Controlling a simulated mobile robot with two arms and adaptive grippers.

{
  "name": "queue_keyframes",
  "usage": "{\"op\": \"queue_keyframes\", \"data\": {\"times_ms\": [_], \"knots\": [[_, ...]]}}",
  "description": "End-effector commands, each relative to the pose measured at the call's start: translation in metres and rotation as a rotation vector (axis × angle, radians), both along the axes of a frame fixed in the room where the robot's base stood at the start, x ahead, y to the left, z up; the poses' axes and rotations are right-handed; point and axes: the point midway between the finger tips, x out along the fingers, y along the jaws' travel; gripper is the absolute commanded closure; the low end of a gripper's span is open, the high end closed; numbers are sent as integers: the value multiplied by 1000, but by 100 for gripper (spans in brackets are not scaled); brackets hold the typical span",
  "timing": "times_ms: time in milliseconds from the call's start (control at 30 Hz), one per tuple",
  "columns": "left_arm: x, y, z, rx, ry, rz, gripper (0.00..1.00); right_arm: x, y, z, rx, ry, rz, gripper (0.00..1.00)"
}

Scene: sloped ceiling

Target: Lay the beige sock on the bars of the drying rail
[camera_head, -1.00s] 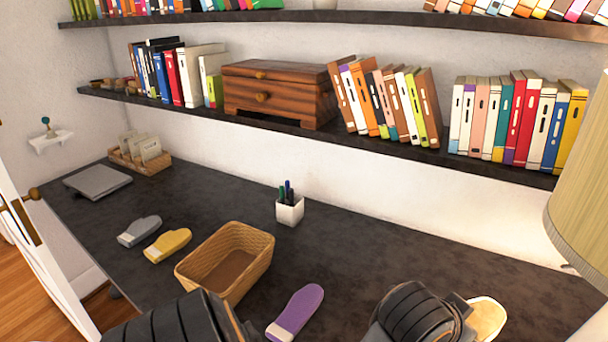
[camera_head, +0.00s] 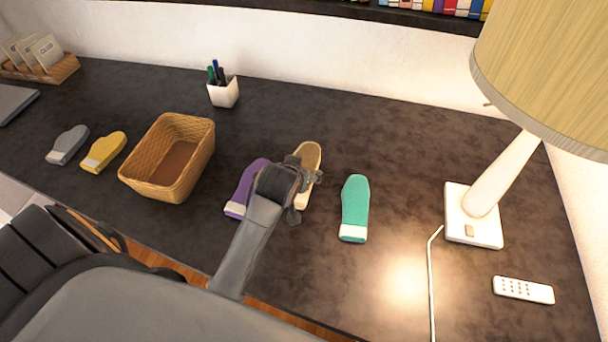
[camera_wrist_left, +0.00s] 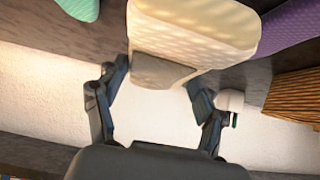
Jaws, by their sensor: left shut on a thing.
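The beige sock (camera_head: 308,156) is over the dark desktop, between the purple sock and the teal sock. My left gripper (camera_head: 302,195) is shut on the beige sock near its cuff end. In the left wrist view the sock (camera_wrist_left: 195,28) fills the upper middle, with its edge between the two fingers (camera_wrist_left: 158,76). Whether the sock still touches the desk I cannot tell. The drying rail is in neither current view. My right gripper is not in view.
The purple sock (camera_head: 240,190) lies left of my gripper, the teal sock (camera_head: 355,205) right. Further left are a wicker basket (camera_head: 137,172), a yellow sock (camera_head: 104,152) and a grey sock (camera_head: 67,145). A pen cup (camera_head: 224,94), lamp (camera_head: 473,230) and remote (camera_head: 523,290) stand around.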

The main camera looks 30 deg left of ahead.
Motion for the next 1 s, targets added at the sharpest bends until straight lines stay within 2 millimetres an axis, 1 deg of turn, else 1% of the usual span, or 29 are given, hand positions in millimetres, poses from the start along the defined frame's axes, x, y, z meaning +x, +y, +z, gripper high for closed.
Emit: {"op": "queue_keyframes", "data": {"times_ms": [33,100,200,300,500,600,700,1000], "knots": [[10,4,-8,2,5,1,66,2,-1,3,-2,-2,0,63],[20,7,-23,1,3,1,66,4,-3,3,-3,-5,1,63],[33,11,-39,2,2,-1,66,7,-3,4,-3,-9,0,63],[41,13,-49,0,1,1,66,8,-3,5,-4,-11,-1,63],[51,16,-62,0,0,0,66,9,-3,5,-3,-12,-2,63],[49,15,-77,1,5,-1,66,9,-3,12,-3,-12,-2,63],[50,15,-88,0,2,-1,66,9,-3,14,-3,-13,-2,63],[50,15,-91,0,-1,-1,66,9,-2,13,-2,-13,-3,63]]}}
